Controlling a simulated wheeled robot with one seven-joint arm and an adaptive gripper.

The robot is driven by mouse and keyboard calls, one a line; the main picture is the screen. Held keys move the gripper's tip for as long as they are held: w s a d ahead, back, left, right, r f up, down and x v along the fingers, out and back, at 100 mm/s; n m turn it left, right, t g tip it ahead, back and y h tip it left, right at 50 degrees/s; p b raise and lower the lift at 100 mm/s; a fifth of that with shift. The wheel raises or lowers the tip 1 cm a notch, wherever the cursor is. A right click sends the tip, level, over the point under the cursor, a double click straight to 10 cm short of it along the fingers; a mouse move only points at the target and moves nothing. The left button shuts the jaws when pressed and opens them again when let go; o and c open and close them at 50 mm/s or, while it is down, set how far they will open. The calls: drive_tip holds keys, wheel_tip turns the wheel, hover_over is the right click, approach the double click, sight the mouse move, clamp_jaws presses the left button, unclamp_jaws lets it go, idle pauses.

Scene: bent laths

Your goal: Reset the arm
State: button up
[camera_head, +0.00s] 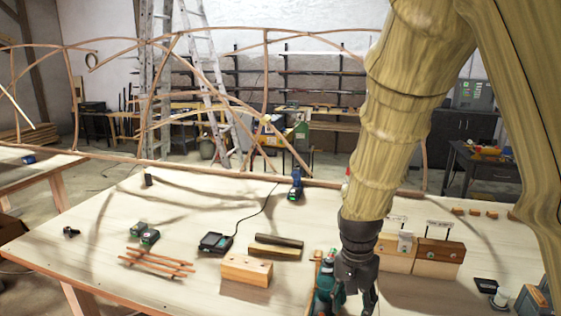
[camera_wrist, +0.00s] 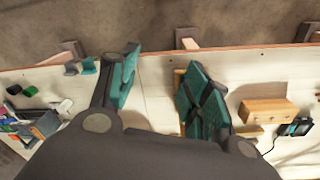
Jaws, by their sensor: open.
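My arm reaches down from the top right in the head view, and my gripper (camera_head: 345,296) hangs low over the front of the workbench (camera_head: 105,215). In the wrist view my gripper (camera_wrist: 157,75) shows two dark fingers with teal pads, spread apart. Only bare bench top shows in the gap between them. The gripper is open and empty. In the head view the fingertips are partly cut off by the lower edge, so their height over the bench is hard to tell.
A wooden block (camera_head: 246,270) with holes lies left of the gripper, near a black charger (camera_head: 215,243). Thin wooden sticks (camera_head: 155,261) lie farther left. A blue-green drill (camera_head: 296,184) stands behind. Wooden blocks (camera_head: 437,252) stand to the right. The bench's left part has free room.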

drive_tip(key=s+d+f+n+b, duration=0.2)
drive_tip(key=f+b, duration=0.1)
drive_tip(key=f, duration=1)
drive_tip(key=s+d+f+n+b, duration=0.1)
drive_tip(key=s+f+b, duration=0.1)
drive_tip(key=f, duration=1.2)
drive_tip(key=s+d+f+n+b, duration=0.1)
drive_tip(key=s+f+b, duration=0.3)
drive_tip(key=s+f, duration=0.7)
drive_tip(key=s+d+f+n+b, duration=0.2)
drive_tip(key=s+f+n+b, duration=0.1)
drive_tip(key=s+f, duration=0.8)
wheel_tip(320, 180, down, 3)
drive_tip(key=shift+d+r+y+b, duration=0.1)
drive_tip(key=shift+d+y+b, duration=0.1)
drive_tip(key=shift+y+b, duration=0.15)
